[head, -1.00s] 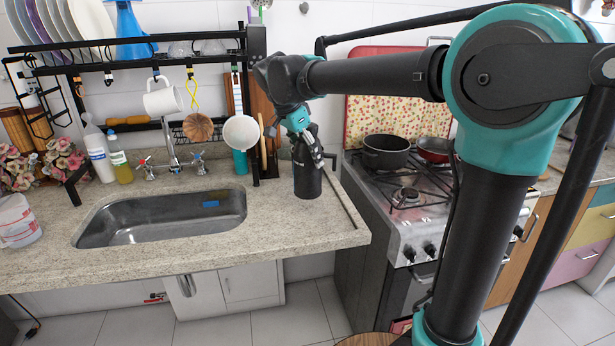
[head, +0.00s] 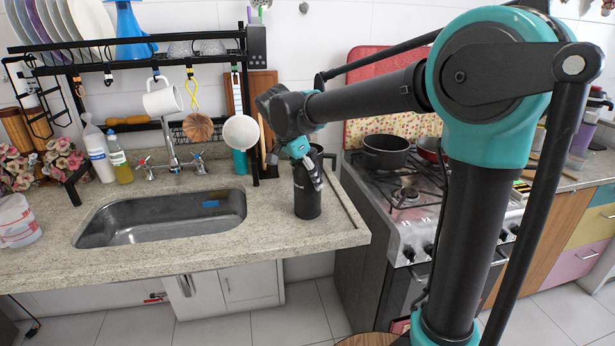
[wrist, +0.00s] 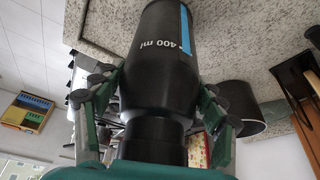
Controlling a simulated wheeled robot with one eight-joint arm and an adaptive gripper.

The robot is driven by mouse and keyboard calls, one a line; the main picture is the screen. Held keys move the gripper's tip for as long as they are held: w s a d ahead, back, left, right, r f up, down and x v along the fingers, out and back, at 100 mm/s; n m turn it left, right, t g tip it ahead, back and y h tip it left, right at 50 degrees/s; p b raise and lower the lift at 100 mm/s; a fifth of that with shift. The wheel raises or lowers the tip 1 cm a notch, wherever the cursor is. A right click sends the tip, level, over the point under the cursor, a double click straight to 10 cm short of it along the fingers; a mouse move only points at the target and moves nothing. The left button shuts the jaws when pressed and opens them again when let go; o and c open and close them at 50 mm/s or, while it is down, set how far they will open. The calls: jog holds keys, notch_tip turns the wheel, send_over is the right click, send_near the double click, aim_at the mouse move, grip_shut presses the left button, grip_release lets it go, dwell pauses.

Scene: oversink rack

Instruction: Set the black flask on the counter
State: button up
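The black flask (head: 307,197) is upright over the counter (head: 275,232), to the right of the sink. My gripper (head: 305,176) has its fingers around the flask's upper part and is shut on it. In the wrist view the flask (wrist: 160,70) shows a "400 ml" mark and a blue stripe, with a finger on each side (wrist: 160,100).
The sink (head: 160,218) lies to the left, under a black rack (head: 150,64). A dark container (head: 327,157) stands behind the flask. The stove (head: 405,205) with a pot (head: 386,152) is to the right. The front counter is clear.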

jog(key=o, duration=0.3)
jog(key=shift+o, duration=0.2)
jog(key=v, duration=1.2)
jog(key=shift+r, duration=0.1)
